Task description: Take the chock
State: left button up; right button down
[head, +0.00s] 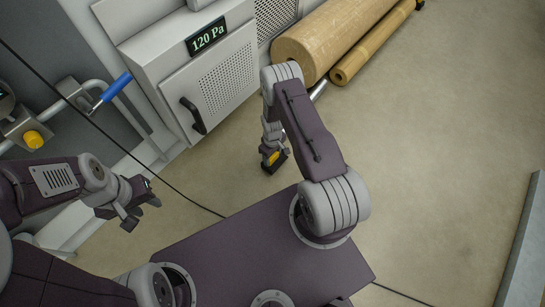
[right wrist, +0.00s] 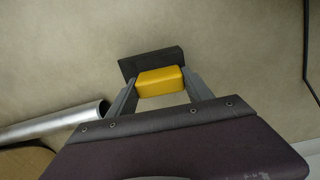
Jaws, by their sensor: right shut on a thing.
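The chock is a dark block (right wrist: 152,62) with a yellow grip (right wrist: 160,82), seen at the upper middle of the right wrist view. In the head view the chock (head: 274,162) shows small below my right forearm. My right gripper (right wrist: 158,88) is shut on the yellow grip, one grey finger on each side. Whether the chock touches the floor I cannot tell. My left gripper (head: 141,206) is at the left of the head view, empty, its fingers apart, far from the chock.
A grey cabinet (head: 222,80) with a black handle and a "120 Pa" display stands behind. Large tan rolls (head: 330,35) lie at the back. A metal tube (right wrist: 60,122) lies left in the right wrist view. A cable crosses the floor.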

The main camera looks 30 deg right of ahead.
jog(key=r+p, duration=0.1)
jog(key=r, duration=0.1)
jog(key=s+d+r+p, duration=0.1)
jog(key=r, duration=0.1)
jog(key=shift+p, duration=0.35)
jog(key=s+d+r+p, duration=0.5)
jog(key=s+d, duration=0.2)
jog(key=shift+d+r+p, duration=0.2)
jog(key=shift+p, duration=0.1)
